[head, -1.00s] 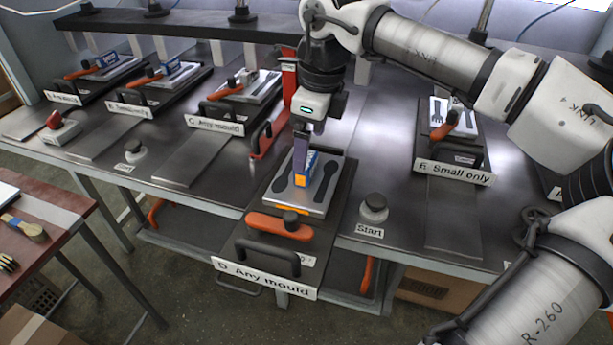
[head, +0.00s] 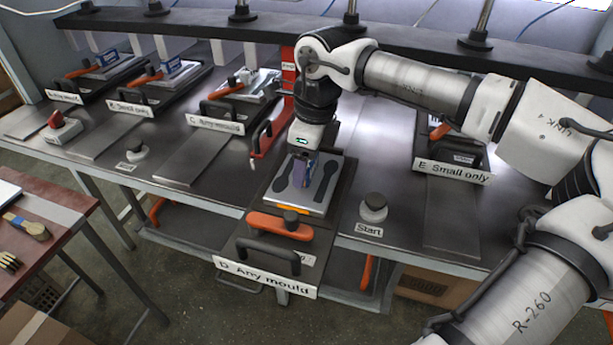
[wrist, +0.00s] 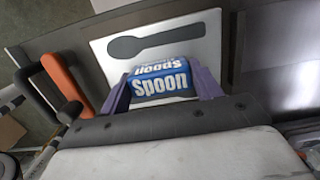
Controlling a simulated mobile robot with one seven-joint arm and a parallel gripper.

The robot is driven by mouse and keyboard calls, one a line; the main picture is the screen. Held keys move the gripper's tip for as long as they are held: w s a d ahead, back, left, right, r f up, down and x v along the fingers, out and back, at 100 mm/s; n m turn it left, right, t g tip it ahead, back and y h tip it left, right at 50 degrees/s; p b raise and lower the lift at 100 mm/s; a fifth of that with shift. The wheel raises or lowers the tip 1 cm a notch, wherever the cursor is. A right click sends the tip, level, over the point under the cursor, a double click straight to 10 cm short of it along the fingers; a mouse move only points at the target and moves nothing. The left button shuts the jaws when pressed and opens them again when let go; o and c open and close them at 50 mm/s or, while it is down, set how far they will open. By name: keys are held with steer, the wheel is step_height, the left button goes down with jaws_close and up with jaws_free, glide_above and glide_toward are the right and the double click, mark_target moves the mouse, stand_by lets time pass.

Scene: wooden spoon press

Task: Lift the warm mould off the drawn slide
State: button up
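The mould (head: 295,206) is a silver plate with dark spoon-shaped hollows. It lies flat on drawn slide D (head: 341,195), labelled "Any mould". A blue and white block (wrist: 162,82) marked "Spoon" stands up from the mould's middle. My gripper (head: 303,165) is low over the mould, its purple fingers down around this block. In the wrist view, the fingers (wrist: 163,85) flank the block left and right with no clear gap. Whether they press on it cannot be told. The block is mostly hidden behind a finger in the head view.
Slide D has an orange handle (head: 279,226) and a black handle (head: 268,250) in front. A Start button (head: 373,206) stands to its right, a red lever post (head: 288,85) behind left. Stations with moulds stand on both sides, under a black overhead beam (head: 420,47).

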steer(key=shift+r, duration=0.1)
steer(key=c, duration=0.9)
